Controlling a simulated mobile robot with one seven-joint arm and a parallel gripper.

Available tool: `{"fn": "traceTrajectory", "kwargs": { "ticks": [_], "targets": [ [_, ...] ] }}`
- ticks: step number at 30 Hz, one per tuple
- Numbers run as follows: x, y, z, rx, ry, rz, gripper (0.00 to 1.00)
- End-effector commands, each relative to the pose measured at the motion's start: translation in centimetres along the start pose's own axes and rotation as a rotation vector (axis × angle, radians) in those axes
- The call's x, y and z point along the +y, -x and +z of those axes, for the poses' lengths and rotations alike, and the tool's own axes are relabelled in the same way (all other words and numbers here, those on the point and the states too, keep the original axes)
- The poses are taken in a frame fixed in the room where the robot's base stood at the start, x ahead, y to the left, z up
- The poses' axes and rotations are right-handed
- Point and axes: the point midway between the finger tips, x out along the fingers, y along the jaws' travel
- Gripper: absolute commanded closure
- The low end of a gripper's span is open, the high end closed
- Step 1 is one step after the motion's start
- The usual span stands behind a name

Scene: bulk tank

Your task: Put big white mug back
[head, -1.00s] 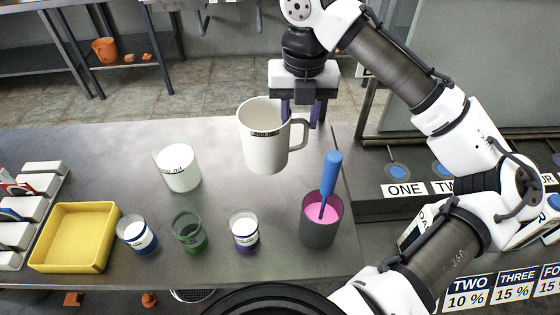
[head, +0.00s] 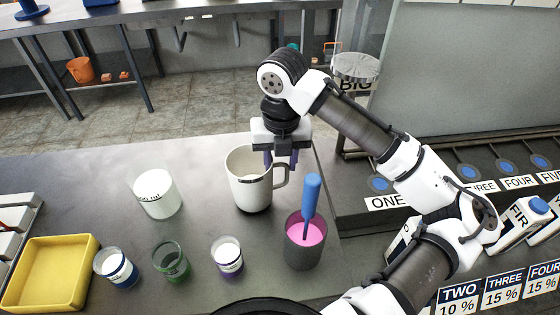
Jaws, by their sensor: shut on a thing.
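The big white mug (head: 246,190) is upright over the grey metal table (head: 90,185), with a dark label band on its side and its handle to the right. My gripper (head: 281,160) points down and is shut on the mug at its handle side. The fingers partly hide the rim and handle. I cannot tell whether the mug's base touches the table.
Numbered stations (head: 388,203) line the right. The table's back left is clear.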

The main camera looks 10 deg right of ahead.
Motion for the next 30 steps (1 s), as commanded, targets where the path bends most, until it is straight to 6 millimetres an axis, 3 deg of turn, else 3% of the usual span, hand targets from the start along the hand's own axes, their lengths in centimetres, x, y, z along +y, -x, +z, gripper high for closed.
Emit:
{"fn": "traceTrajectory", "kwargs": {
  "ticks": [13, 14, 18, 30],
  "targets": [
    [0.04, -1.28, -0.02, -0.001, 0.002, 0.002, 1.00],
    [0.02, -1.16, -0.02, -0.001, 0.002, 0.001, 0.59],
    [0.02, -1.13, -0.02, -0.001, 0.002, 0.001, 0.42],
    [0.01, -0.32, 0.04, -0.003, 0.001, 0.000, 0.42]
  ]
}}
